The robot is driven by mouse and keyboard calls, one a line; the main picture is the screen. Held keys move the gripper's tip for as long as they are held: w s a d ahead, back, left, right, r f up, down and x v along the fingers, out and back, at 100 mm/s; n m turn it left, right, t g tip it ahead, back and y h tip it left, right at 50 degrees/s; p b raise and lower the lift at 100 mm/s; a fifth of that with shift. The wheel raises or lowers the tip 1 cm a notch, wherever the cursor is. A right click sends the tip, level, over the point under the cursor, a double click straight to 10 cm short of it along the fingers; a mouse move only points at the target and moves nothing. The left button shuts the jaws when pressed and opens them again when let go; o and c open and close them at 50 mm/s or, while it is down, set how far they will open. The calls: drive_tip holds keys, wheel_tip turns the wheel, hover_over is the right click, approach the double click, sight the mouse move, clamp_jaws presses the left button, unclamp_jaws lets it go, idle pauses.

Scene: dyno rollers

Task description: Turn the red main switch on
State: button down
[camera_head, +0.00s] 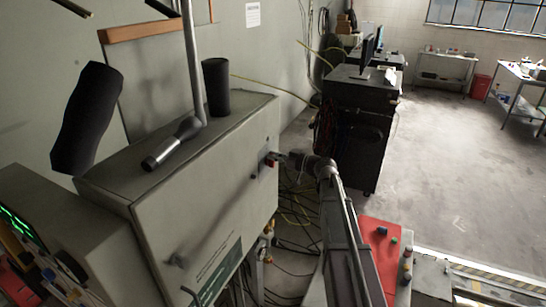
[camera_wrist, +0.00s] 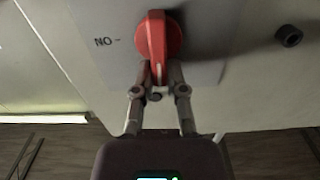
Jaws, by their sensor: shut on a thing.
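The red main switch (camera_wrist: 152,36) is a rounded knob with a raised grip bar on a light plate. In the head view the switch (camera_head: 270,160) is small on the front of the grey cabinet (camera_head: 215,165). My gripper (camera_wrist: 159,70) has its two fingers on either side of the bar's lower end, shut on it. In the head view my gripper (camera_head: 279,158) reaches the cabinet from the right and partly covers the switch.
A dark round knob (camera_wrist: 288,36) sticks out right of the switch. A black rack (camera_head: 355,130) stands behind my arm, with loose cables on the floor beside the cabinet. A red panel (camera_head: 376,238) is at the lower right. The floor at right (camera_head: 450,170) is clear.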

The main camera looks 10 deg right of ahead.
drive_tip(key=shift+w+d+f+m+b, duration=0.3)
drive_tip(key=shift+f+m+b, duration=0.15)
drive_tip(key=shift+m, duration=2.5)
drive_tip(key=shift+w+d+f+m+b, duration=0.15)
drive_tip(key=shift+w+f+m+b, duration=0.25)
drive_tip(key=shift+m, duration=2.6)
drive_tip(key=shift+w+d+f+m+b, duration=0.25)
drive_tip(key=shift+f+m+b, duration=0.2)
drive_tip(key=shift+m, duration=2.5)
drive_tip(key=c, duration=0.7)
unclamp_jaws()
